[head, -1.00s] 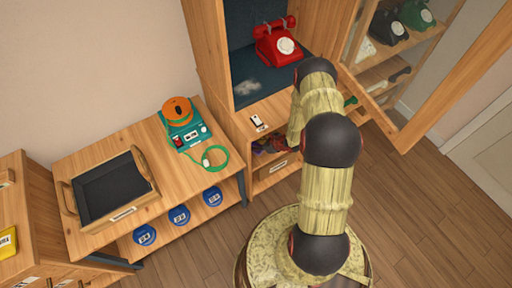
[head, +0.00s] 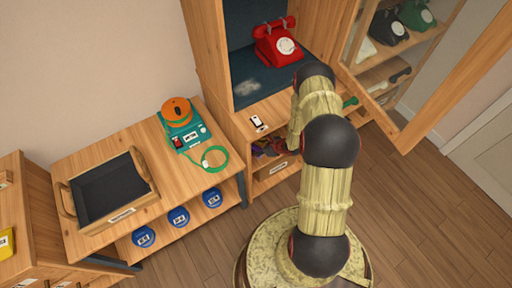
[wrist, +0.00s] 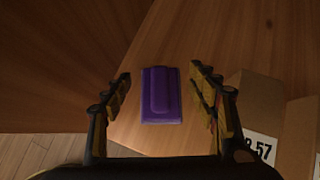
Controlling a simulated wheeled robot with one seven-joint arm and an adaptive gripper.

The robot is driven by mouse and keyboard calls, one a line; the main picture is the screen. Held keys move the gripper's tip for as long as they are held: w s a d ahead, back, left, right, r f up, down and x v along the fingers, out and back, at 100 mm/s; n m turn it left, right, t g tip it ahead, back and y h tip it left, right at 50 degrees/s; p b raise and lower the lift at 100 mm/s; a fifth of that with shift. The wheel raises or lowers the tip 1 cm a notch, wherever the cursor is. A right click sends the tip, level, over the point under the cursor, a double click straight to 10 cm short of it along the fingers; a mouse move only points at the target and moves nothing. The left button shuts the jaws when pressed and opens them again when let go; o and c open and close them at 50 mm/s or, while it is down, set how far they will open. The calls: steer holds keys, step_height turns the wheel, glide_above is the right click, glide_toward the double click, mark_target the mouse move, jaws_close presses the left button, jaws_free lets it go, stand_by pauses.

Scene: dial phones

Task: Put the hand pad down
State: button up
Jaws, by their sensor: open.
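A purple pad (wrist: 161,97) with a raised middle lies on a wooden surface (wrist: 140,128) in the wrist view; I take it to be the hand pad. My gripper (wrist: 160,88) is open, with one finger on each side of the pad. Gaps show between the pad and both fingers, and neither finger appears to touch it. In the head view my arm hides the gripper, and I cannot make out the pad there.
A cardboard box (wrist: 256,115) with a number label stands right of the gripper. The head view shows a red dial phone (head: 277,43) in a cabinet, a teal device (head: 188,134) on a bench, a dark-lined tray (head: 110,190), and an open glass door (head: 458,75).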

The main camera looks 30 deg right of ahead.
steer(key=p+v, duration=0.3)
steer(key=v, duration=0.9)
stand_by(0.3)
